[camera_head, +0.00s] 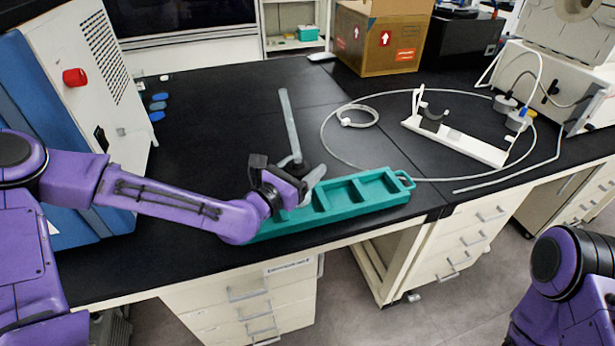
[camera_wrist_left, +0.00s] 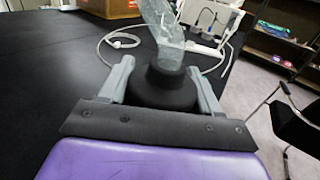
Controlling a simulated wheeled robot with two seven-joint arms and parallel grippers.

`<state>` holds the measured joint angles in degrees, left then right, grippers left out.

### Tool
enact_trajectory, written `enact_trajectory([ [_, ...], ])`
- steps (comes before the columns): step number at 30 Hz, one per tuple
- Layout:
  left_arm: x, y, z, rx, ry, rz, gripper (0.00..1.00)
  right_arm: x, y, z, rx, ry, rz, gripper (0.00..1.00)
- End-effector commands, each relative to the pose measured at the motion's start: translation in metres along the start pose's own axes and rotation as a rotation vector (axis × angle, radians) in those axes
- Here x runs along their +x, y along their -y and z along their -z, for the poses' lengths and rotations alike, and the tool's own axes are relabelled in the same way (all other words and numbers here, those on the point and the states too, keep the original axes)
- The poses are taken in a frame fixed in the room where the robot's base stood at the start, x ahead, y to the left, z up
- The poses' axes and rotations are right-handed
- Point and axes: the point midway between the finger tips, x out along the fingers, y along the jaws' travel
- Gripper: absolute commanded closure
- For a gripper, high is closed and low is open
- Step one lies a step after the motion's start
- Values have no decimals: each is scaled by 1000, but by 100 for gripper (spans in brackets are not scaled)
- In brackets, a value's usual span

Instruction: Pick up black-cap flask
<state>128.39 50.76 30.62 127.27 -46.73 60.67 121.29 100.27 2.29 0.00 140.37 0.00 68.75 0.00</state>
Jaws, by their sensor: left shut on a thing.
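The black-cap flask shows in the head view as a long, clear grey glass tube (camera_head: 289,122) pointing up and slightly tilted, with its black cap at the lower end. My left gripper (camera_head: 301,184) is shut on it, at the left part of the teal tray (camera_head: 365,212). In the left wrist view, the two grey fingers of my left gripper (camera_wrist_left: 163,84) stand on either side of the black cap (camera_wrist_left: 163,90), and the glass (camera_wrist_left: 163,22) rises beyond it. Whether the flask touches the tray is hidden by the gripper. My right gripper is out of view.
The teal tray with open compartments lies along the table's front edge. A white stand (camera_head: 458,140) and a looped hose (camera_head: 327,143) lie to the right. A cardboard box (camera_head: 382,42) stands at the back. The blue-and-white machine (camera_head: 80,110) is left. The black tabletop (camera_head: 215,120) between is mostly clear.

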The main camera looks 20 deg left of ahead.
Motion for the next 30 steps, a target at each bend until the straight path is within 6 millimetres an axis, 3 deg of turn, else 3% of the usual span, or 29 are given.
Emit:
enact_trajectory([
  [2,-13,6,-20,-3,7,-1,92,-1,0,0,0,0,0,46],
  [8,-56,26,-38,-4,5,0,92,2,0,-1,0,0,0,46],
  [9,-58,27,-48,-1,-5,0,92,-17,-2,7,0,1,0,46],
  [14,-74,34,-57,-3,-6,-1,92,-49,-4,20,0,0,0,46],
  [21,-87,40,-60,2,-6,-2,92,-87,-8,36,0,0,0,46],
  [27,-92,48,-54,1,-2,15,92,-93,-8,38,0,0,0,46],
  [30,-82,43,-51,3,0,11,92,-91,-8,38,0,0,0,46],
])
